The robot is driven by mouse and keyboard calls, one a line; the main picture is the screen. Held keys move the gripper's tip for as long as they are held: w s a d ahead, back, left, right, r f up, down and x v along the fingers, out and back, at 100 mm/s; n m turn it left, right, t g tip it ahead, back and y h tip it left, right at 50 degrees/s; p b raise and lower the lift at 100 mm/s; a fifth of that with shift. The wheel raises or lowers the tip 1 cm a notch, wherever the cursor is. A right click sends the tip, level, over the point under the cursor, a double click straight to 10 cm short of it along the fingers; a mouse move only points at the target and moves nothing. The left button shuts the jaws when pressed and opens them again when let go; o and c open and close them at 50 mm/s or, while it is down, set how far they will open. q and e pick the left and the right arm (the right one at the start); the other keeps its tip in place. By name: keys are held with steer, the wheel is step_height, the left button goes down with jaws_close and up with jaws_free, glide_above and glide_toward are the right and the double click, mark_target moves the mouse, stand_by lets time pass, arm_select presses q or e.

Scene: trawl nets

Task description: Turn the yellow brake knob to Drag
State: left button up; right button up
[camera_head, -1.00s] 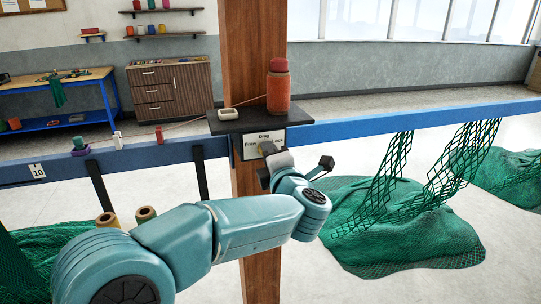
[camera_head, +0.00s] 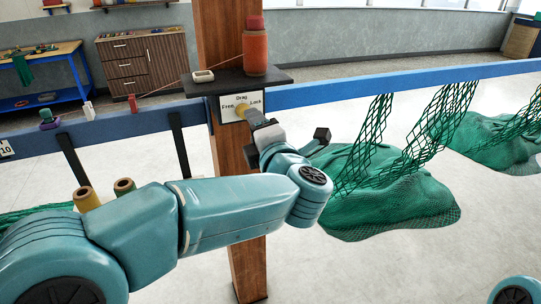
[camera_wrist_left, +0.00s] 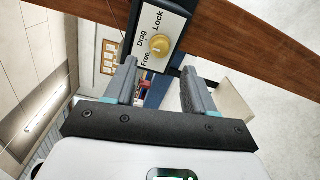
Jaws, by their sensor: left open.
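The yellow brake knob (camera_wrist_left: 160,45) sits on a white label plate (camera_wrist_left: 158,28) reading Free, Drag and Lock. Its pointer is too small to read surely. In the head view a bit of the knob (camera_head: 242,111) shows beside my gripper, under the dark shelf on the wooden post. My left gripper (camera_head: 263,122) is just in front of the plate. In the left wrist view its open fingers (camera_wrist_left: 159,68) stand on either side of the line to the knob, with nothing between them. The knob appears just beyond the fingertips; I cannot tell whether they touch.
The dark shelf (camera_head: 225,84) above the plate holds an orange twine spool (camera_head: 255,53) and a small pale dish (camera_head: 203,77). A blue rail (camera_head: 400,85) runs both ways from the post (camera_head: 222,30). Green nets (camera_head: 390,190) hang at right.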

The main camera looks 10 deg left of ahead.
arm_select(q)
steer(key=b+v, duration=0.1)
steer(key=v, duration=0.9)
steer(key=shift+b, duration=0.4)
steer(key=shift+w, duration=0.1)
